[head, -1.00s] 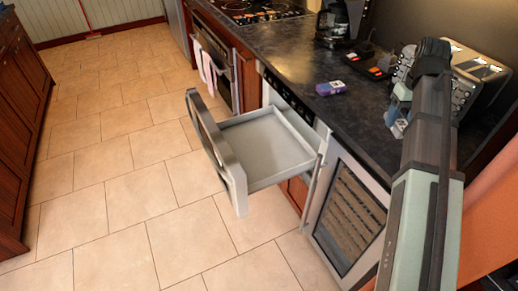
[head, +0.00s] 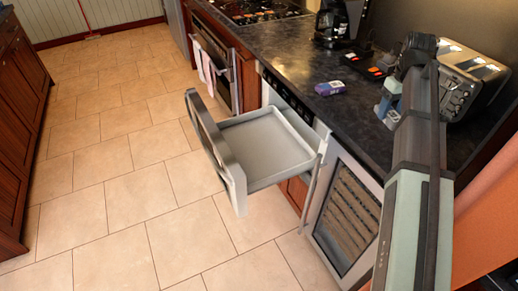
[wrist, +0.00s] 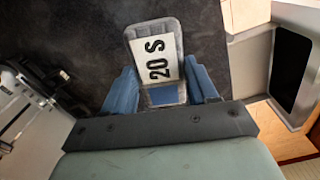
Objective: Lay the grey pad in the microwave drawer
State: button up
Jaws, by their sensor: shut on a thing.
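The grey pad (wrist: 152,29) is a flat, rounded piece with a white label reading "20 S". In the wrist view it sits between the blue fingers of my gripper (wrist: 162,82), which is shut on it. In the head view my gripper (head: 388,104) is over the dark counter, right of the drawer, partly hidden by my arm. The pad shows only as a small light patch there, too small to make out well. The microwave drawer (head: 262,145) is pulled open over the floor, and its tray looks empty.
A purple packet (head: 330,88) lies on the counter (head: 285,45) between drawer and gripper. A metal toaster (head: 470,80) stands behind my arm, and a coffee machine (head: 338,22) stands farther back. A glass-fronted cooler (head: 345,208) is right of the drawer.

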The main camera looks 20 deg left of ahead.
jog(key=w+a+f+n, duration=0.1)
jog(key=w+a+n, duration=0.1)
jog(key=a, duration=0.4)
jog(key=w+a+n, duration=0.2)
jog(key=a, duration=0.4)
jog(key=w+a+f+n, duration=0.1)
jog(key=w+a+n, duration=0.1)
jog(key=a, duration=0.4)
jog(key=shift+w+a+f, duration=0.25)
jog(key=shift+a+f, duration=0.05)
jog(key=w+a+f+n, duration=0.1)
jog(key=a+f+n, duration=0.15)
jog(key=a, duration=0.55)
jog(key=a+f+n, duration=0.2)
jog(key=a+n, duration=0.1)
jog(key=a, duration=0.6)
jog(key=a+f+n, duration=0.4)
jog(key=a+f, duration=0.1)
jog(key=f, duration=0.6)
jog(key=a+f+n, duration=0.5)
jog(key=f, duration=0.7)
jog(key=a+f+n, duration=0.4)
jog(key=a+f, duration=0.1)
jog(key=f, duration=0.7)
jog(key=shift+s+a+f+n, duration=0.15)
jog(key=shift+s+f+n, duration=0.05)
jog(key=shift+s+n, duration=0.15)
jog(key=shift+f, duration=0.1)
jog(key=o, duration=1.1)
